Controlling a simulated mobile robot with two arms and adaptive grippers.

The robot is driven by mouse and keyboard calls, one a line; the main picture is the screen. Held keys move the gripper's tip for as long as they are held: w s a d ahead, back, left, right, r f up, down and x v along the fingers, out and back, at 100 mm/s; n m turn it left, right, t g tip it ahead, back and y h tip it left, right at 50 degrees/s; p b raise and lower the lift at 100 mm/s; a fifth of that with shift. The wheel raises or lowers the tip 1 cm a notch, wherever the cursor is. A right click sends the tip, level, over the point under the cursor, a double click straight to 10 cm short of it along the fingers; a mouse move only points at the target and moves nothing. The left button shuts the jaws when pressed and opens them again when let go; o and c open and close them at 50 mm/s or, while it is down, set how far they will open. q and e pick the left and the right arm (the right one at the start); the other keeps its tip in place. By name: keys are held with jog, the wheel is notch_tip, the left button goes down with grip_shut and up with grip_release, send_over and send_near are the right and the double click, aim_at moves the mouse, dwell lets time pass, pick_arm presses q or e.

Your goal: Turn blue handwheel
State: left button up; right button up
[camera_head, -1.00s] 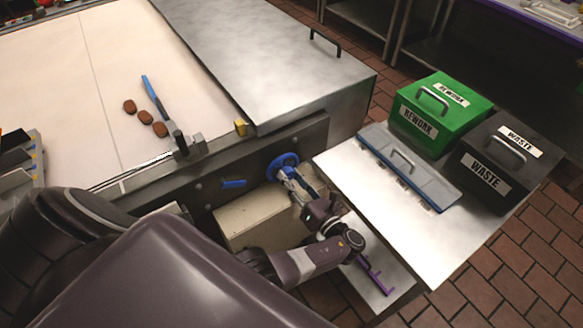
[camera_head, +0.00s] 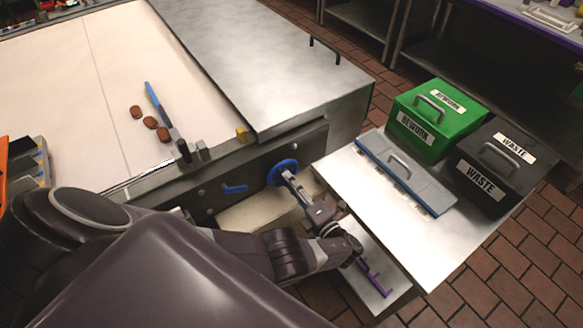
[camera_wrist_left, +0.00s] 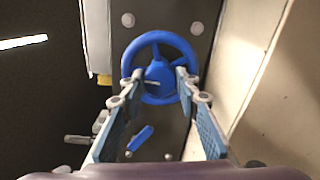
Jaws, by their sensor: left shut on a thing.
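The blue handwheel (camera_head: 282,172) is a spoked wheel on the dark side panel of the conveyor. It shows face-on in the left wrist view (camera_wrist_left: 159,44), with the spokes visible. My left gripper (camera_head: 291,180) reaches it from the front right in the head view. In the left wrist view its two blue-padded fingers (camera_wrist_left: 160,84) lie on either side of the wheel's lower part, and it is shut on the wheel. The exact contact points are partly hidden by the fingertips. My right gripper is not in view.
A blue lever (camera_head: 235,188) sits on the panel left of the wheel. A metal table (camera_head: 440,245) stands close on the right with a green rework box (camera_head: 432,120) and a black waste box (camera_head: 495,165). Brown patties (camera_head: 150,122) lie on the belt.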

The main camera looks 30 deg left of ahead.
pick_arm(q)
jog(key=shift+w+a+r+m, duration=0.1)
jog(key=shift+w+r+m, duration=0.1)
jog(key=shift+m, duration=0.5)
jog(key=shift+m, duration=0.9)
jog(key=shift+m, duration=0.5)
jog(key=shift+m, duration=0.5)
jog(key=o, duration=1)
jog(key=shift+o, duration=0.8)
jog(key=shift+s+f, duration=0.1)
jog(key=shift+f, duration=0.1)
